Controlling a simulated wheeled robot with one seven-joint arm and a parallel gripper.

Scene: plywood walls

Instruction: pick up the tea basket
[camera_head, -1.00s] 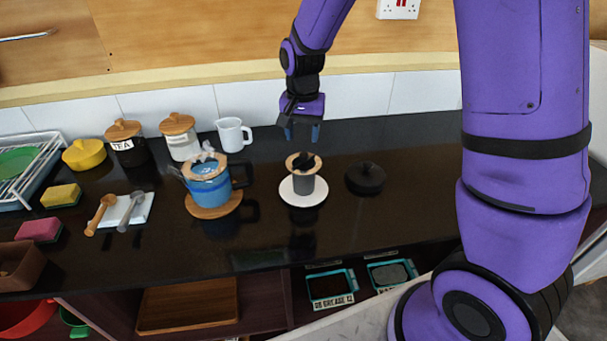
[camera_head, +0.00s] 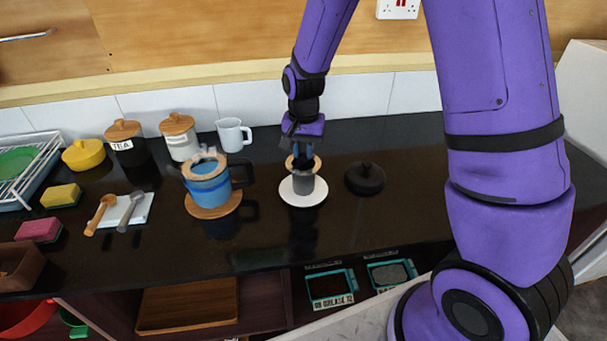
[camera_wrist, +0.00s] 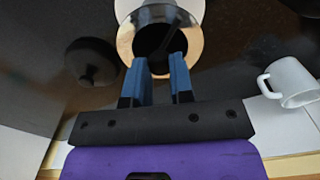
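What looks like the tea basket is a small grey cup-shaped vessel (camera_head: 303,184) with a wooden rim, upright on a round white saucer (camera_head: 318,190). In the wrist view its wooden rim (camera_wrist: 127,45) rings a dark inside, with a black piece standing in it. My gripper (camera_head: 302,156) points down right over the rim, its blue fingers partly hiding the rim's far side. In the wrist view the gripper (camera_wrist: 163,72) is open, its two fingertips apart at the near edge of the rim. I cannot tell whether they touch it.
A black lidded pot (camera_head: 365,179) stands close on the right. A steaming blue pot (camera_head: 210,188) on a wooden board is to the left. A white mug (camera_head: 230,135) and the TEA jar (camera_head: 127,147) stand behind. The dark counter in front is clear.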

